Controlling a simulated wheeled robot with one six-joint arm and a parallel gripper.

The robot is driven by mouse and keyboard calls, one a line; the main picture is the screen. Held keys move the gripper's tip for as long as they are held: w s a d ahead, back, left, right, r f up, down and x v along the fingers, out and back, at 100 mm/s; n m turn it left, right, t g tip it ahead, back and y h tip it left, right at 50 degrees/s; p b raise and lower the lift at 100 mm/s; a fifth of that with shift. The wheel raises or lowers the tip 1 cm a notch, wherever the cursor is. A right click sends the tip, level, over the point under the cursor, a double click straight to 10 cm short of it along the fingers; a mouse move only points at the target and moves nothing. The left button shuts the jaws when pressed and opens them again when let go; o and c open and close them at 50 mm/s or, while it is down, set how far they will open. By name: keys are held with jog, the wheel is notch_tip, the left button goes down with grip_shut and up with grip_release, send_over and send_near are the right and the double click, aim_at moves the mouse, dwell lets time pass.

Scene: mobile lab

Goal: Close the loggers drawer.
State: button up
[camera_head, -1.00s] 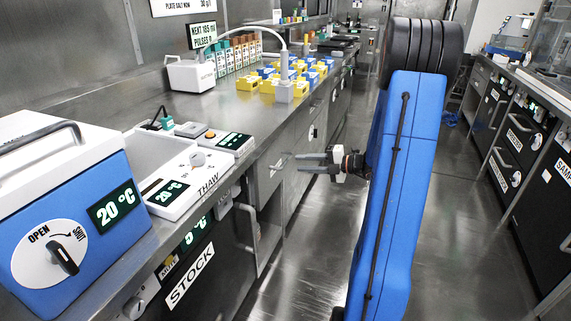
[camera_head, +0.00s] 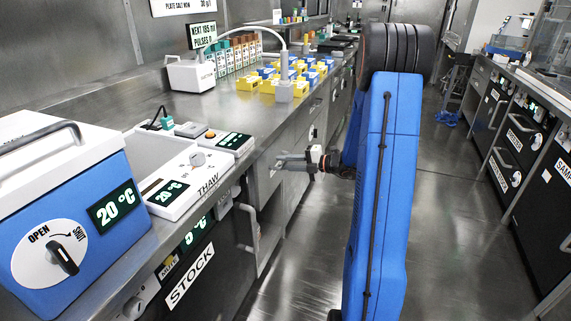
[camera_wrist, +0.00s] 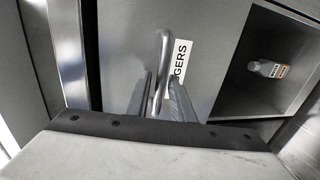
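The loggers drawer front (camera_wrist: 125,45) fills the middle of the wrist view, grey, with a white label (camera_wrist: 181,62) ending in "GERS". A curved metal bar handle (camera_wrist: 163,50) stands out from it. My gripper (camera_wrist: 160,88) has one finger on each side of the handle, close against it, and appears shut on it. In the head view my gripper (camera_head: 292,161) is at the bench's front face, below the worktop edge. The drawer is small and mostly hidden there, so how far it stands out is unclear.
A dark recess (camera_wrist: 245,95) beside the drawer front holds a small grey device (camera_wrist: 268,68) with an orange mark. The STOCK door (camera_head: 200,265) with its handle is nearer on the bench front. The aisle floor (camera_head: 450,230) to the right is clear.

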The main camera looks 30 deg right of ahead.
aim_at(275, 161)
grip_shut()
jog(key=x, duration=0.4)
jog(key=shift+r, duration=0.45)
jog(key=shift+o, duration=1.9)
grip_release()
jog(key=shift+w+a, duration=0.15)
jog(key=v, duration=1.7)
jog(key=shift+s, duration=0.2)
jog(key=shift+f, duration=0.1)
